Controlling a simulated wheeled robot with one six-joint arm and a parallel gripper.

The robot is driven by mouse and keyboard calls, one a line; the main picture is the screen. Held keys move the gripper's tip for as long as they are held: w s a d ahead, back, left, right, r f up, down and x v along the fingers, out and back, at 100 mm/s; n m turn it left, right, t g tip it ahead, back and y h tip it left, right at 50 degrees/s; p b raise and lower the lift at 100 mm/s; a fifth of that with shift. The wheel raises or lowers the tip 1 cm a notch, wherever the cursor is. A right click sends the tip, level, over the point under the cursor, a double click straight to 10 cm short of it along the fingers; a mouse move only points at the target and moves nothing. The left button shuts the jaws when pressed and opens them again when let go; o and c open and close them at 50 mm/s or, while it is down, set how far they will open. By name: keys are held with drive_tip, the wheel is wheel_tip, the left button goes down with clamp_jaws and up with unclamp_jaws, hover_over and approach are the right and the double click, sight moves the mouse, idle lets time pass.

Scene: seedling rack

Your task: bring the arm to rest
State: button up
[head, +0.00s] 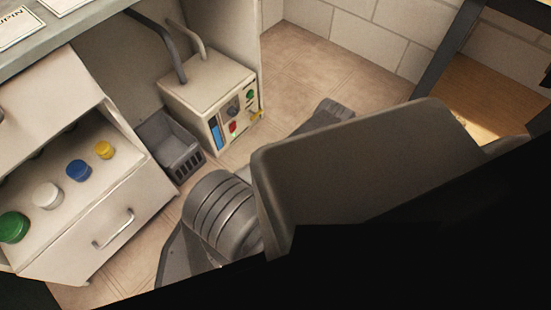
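I cannot make out my gripper in the head view. Large grey and black parts fill the lower right and middle of the picture. They look like my own body or arm links, with a ribbed round part at their left. They hide much of the floor, and I cannot tell how my arm is posed.
A beige machine (205,90) with coloured controls and a hose stands under the counter (92,24). A grey basket (170,147) sits beside it. Tiled floor (318,68) shows clear at the back, below a block wall (375,35).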

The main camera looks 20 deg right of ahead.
drive_tip(key=shift+s+d, duration=0.35)
drive_tip(key=shift+s, duration=0.25)
drive_tip(key=shift+w, duration=0.15)
